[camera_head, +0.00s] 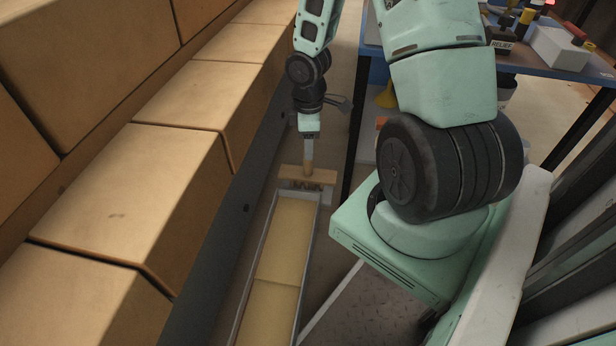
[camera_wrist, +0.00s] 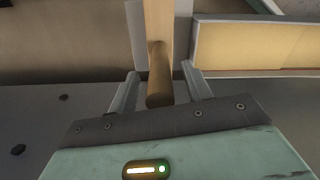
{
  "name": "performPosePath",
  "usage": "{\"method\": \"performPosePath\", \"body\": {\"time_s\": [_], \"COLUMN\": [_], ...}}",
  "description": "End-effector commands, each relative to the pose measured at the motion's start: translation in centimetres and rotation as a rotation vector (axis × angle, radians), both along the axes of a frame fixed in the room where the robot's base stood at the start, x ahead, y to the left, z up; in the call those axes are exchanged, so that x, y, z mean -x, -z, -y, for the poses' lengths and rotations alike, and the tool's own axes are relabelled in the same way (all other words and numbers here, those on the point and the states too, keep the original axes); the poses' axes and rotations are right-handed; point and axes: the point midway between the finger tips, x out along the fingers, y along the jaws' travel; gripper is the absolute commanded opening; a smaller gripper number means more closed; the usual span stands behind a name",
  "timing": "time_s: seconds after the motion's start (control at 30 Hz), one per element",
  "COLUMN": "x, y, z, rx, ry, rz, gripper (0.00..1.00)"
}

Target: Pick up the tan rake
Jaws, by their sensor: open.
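The tan rake (camera_head: 296,173) shows in the head view as a pale wooden bar with dark teeth below it and a short handle, at the far end of the long grey-framed tray. In the wrist view its round handle (camera_wrist: 160,88) points toward me, with the tan bar beyond. My gripper (camera_wrist: 160,72) is open, with one finger on each side of the handle. Small gaps seem to show between fingers and handle, so I cannot see a grip. My gripper (camera_head: 308,152) is just above the rake in the head view, and its fingers are hard to make out there.
The long tray (camera_head: 246,297) holds tan slabs and runs toward the bottom of the head view. Large tan bricks (camera_head: 160,190) line the left on a dark ledge (camera_head: 225,225). A blue table (camera_head: 530,68) with boxes and tools stands at upper right.

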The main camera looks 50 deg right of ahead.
Motion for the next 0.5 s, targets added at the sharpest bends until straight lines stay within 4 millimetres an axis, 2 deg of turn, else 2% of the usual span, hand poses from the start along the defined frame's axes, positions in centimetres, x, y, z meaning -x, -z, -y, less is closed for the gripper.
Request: {"method": "performPosePath", "body": {"time_s": [0.03, 0.07, 0.27, 0.3, 0.47, 0.5], "x": [0.0, 0.0, -0.01, -0.01, -0.01, -0.01], "y": [0.99, 1.11, 0.97, 0.96, 0.95, 0.95], "z": [0.0, 0.01, 0.03, 0.03, 0.03, 0.03], "rx": [0.001, 0.001, 0.0, 0.0, 0.0, 0.0], "ry": [0.0, 0.001, 0.002, 0.002, 0.001, 0.001], "rz": [-0.001, -0.001, 0.0, 0.0, 0.0, 0.0], "gripper": [0.49, 0.49, 0.49, 0.47, 0.02, 0.0]}}
